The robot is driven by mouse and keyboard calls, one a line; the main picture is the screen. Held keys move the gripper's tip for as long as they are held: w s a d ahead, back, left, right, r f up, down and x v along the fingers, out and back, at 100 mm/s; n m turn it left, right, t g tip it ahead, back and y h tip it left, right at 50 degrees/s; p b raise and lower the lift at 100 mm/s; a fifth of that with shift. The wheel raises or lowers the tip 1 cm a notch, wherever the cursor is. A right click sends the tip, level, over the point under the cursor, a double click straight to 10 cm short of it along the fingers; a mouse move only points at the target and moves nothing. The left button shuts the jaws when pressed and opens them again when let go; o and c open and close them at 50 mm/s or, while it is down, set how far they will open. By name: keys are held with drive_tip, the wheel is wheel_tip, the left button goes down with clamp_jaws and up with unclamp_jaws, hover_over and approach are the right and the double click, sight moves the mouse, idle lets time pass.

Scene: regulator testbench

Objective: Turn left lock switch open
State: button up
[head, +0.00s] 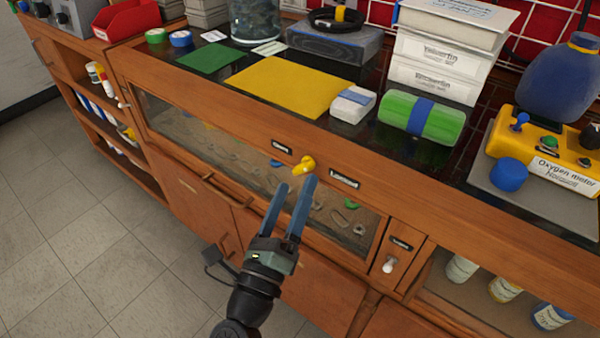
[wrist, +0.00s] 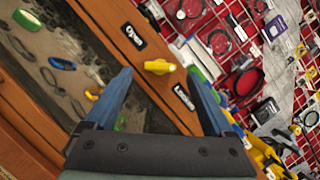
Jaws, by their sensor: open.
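The lock switch is a yellow knob (head: 304,165) on the wooden front rail of the bench, between a dark "Open" label (head: 282,146) on its left and a "Locked" label (head: 344,179) on its right. In the wrist view the yellow knob (wrist: 160,67) shows between and beyond my fingertips, with the labels on either side. My gripper (head: 296,187) has two blue fingers, which are open and empty. In the head view the fingertips appear just below the knob; they look apart from it. It also shows in the wrist view (wrist: 165,80).
A glass-fronted drawer (head: 200,140) with small parts sits below the rail. A second white knob (head: 389,265) is at the right. The bench top holds a yellow mat (head: 285,87), a green cylinder (head: 423,117) and a yellow oxygen meter (head: 545,150). Open floor lies at the left.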

sight(301, 173)
drive_tip(key=x, duration=0.3)
drive_tip(key=shift+w+d, duration=0.15)
drive_tip(key=shift+w, duration=0.15)
drive_tip(key=shift+r, duration=0.1)
drive_tip(key=c, duration=1.4)
